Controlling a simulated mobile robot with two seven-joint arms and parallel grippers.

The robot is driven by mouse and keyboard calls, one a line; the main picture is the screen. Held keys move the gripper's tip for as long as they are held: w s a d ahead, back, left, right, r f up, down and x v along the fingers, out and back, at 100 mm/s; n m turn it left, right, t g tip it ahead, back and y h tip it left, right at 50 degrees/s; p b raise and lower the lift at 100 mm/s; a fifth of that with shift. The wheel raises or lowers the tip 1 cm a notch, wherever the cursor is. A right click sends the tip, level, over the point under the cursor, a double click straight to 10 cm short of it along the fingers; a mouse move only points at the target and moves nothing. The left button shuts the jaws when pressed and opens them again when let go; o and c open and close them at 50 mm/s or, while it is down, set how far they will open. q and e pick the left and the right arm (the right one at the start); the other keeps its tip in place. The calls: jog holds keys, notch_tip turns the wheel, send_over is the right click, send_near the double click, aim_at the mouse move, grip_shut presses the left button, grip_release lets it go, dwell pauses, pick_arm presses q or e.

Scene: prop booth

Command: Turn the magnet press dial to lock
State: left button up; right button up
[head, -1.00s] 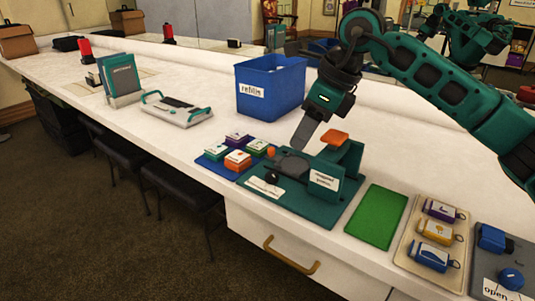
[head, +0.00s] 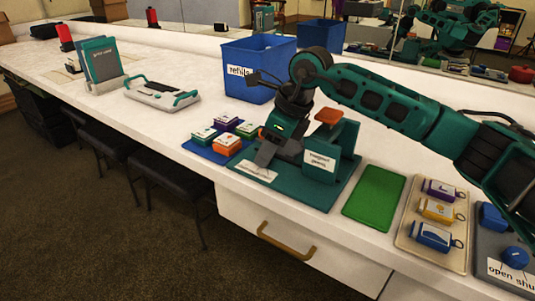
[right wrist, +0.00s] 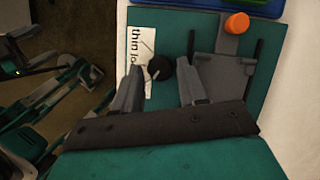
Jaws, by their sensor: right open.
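The teal magnet press (head: 325,190) stands on the counter, with an orange pad (head: 328,116) on top of its upright. Its small black dial (right wrist: 160,67) shows in the right wrist view beside a white printed label (right wrist: 137,45); a thin pointer line runs on the label. In the head view the gripper hides the dial. My right gripper (head: 264,157) is low over the press's front left part. In the right wrist view its open fingers (right wrist: 160,82) stand on either side of the dial, with gaps visible. My left gripper is not in view.
A blue tray with several coloured boxes (head: 226,142) is close left of the press. A blue refills bin (head: 257,84) stands behind. A green mat (head: 375,196) and a tan tray of tagged items (head: 405,242) lie to the right. The counter's front edge is near.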

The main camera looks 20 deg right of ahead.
jog(key=shift+w+a+f, duration=0.1)
jog(key=shift+f, duration=0.3)
jog(key=shift+c, duration=0.2)
jog(key=c, duration=0.7)
